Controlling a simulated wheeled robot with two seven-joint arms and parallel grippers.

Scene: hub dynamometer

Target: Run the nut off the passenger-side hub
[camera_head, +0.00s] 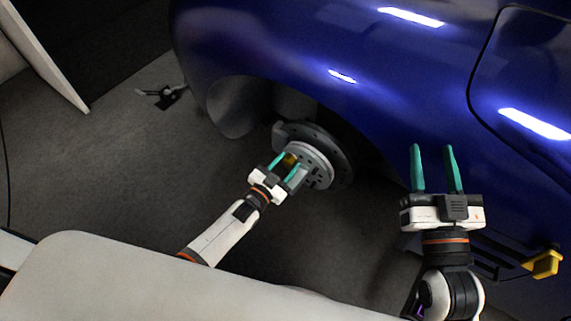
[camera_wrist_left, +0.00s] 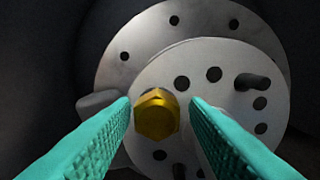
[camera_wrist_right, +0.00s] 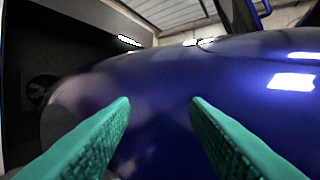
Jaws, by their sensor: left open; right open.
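The hub (camera_head: 312,160) is a grey disc with round holes inside the blue car's wheel arch. In the left wrist view the hub face (camera_wrist_left: 205,60) fills the middle, with a dark stud sticking out at the upper right. A gold hex nut (camera_wrist_left: 156,114) sits on the hub face; it also shows small in the head view (camera_head: 290,159). My left gripper (camera_head: 286,164) is open in front of the hub, its teal fingers (camera_wrist_left: 160,105) on either side of the nut in view. Contact cannot be told. My right gripper (camera_head: 432,148) is open and empty beside the car body.
The blue car (camera_head: 400,70) fills the upper right, close to my right gripper. A yellow-ended object (camera_head: 542,263) is low at the right. A small dark stand (camera_head: 165,97) is on the grey floor (camera_head: 90,160) at the left, which is mostly clear.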

